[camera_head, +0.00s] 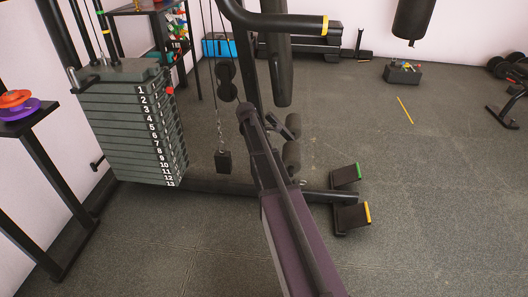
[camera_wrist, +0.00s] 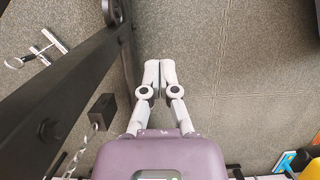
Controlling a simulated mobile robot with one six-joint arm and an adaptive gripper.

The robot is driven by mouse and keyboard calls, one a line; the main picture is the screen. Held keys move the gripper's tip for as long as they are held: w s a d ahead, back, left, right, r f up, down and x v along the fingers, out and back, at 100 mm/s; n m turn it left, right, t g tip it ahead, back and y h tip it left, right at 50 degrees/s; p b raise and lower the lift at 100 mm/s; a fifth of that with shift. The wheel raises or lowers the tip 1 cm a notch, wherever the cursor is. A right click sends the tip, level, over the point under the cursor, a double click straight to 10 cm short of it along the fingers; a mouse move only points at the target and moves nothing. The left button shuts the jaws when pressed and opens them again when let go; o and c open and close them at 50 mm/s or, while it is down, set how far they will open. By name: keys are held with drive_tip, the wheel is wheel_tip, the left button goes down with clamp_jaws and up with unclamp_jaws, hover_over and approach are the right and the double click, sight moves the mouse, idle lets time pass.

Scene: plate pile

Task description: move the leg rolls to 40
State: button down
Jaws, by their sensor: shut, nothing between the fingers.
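The gym machine's dark padded rolls stand in the middle of the head view. One roll (camera_head: 292,155) is low, right of the upright, with another dark pad just above it. More dark rolls (camera_head: 227,80) sit higher, left of the upright. I cannot tell for sure which are the leg rolls. No angle scale or 40 mark is readable. My gripper (camera_wrist: 159,78) shows in the wrist view, its pale fingers together and empty over bare floor, right of a black beam (camera_wrist: 60,85). In the head view my gripper cannot be made out beyond my purple arm.
A numbered weight stack (camera_head: 135,130) stands at left. A hanging black block (camera_head: 223,162) on a chain also shows in the wrist view (camera_wrist: 103,111). Foot plates (camera_head: 350,215) with green and orange edges stand low right of the arm. Open floor (camera_head: 430,225) lies to the right.

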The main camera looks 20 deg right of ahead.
drive_tip(key=shift+a, duration=0.1)
drive_tip(key=s+a+r+m+t+y+p, duration=0.1)
drive_tip(key=s+a+r+m+p, duration=0.4)
drive_tip(key=s+a, duration=0.4)
drive_tip(key=s+a+r+m+t+y+p, duration=0.1)
drive_tip(key=s+a+r+m+p, duration=0.4)
drive_tip(key=s+a, duration=0.5)
drive_tip(key=s+m+y+p, duration=0.1)
drive_tip(key=s, duration=0.2)
drive_tip(key=shift+a+r+m+p, duration=0.2)
drive_tip(key=shift+r+m+p, duration=0.15)
drive_tip(key=shift+m+p, duration=0.05)
drive_tip(key=c, duration=0.6)
unclamp_jaws()
drive_tip(key=shift+d, duration=0.1)
